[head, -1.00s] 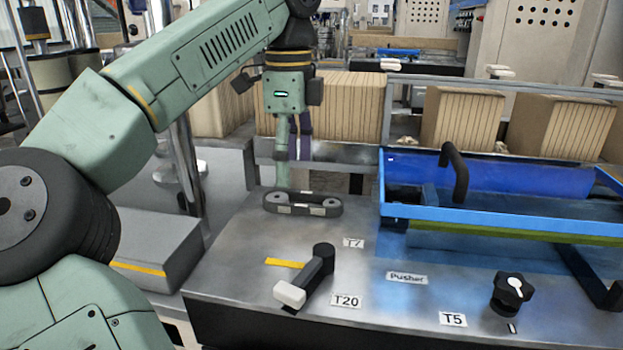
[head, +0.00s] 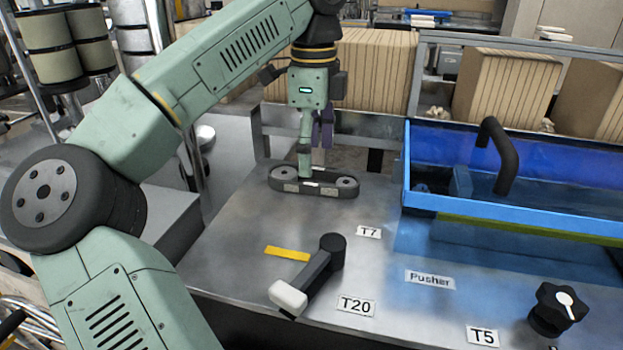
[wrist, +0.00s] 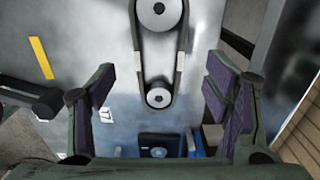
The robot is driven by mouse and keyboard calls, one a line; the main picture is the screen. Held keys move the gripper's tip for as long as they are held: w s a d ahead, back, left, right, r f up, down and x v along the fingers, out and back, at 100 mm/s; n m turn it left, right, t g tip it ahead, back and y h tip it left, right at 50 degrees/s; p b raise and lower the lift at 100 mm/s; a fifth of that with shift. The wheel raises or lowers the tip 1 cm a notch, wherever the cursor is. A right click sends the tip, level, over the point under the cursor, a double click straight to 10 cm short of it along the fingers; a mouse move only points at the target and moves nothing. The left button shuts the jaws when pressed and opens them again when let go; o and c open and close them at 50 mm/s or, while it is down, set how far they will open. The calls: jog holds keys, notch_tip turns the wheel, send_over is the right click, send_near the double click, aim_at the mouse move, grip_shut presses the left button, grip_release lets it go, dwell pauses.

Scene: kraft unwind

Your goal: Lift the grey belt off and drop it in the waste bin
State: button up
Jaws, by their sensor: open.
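The grey belt (head: 315,190) is a dark loop with pale patches, lying around two round pulleys on the steel table. In the wrist view the belt (wrist: 140,82) runs between my fingers, with one pulley (wrist: 158,97) at its near end and a larger one (wrist: 158,10) at the top. My gripper (head: 315,145) points down over the belt. In the wrist view my gripper (wrist: 160,95) is open, with a purple-padded finger on each side of the belt and a gap to both. I cannot make out a waste bin.
A blue-framed tray (head: 520,215) with a black handle stands to the right. A black lever (head: 318,272) with a white tip and a black knob (head: 558,306) stand at the front. Ribbed brown blocks (head: 375,75) lie behind.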

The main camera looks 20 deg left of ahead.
jog(key=shift+a+f+p, duration=0.2)
jog(key=shift+f+p, duration=0.35)
jog(key=shift+f, duration=1.45)
jog(key=c, duration=1.3)
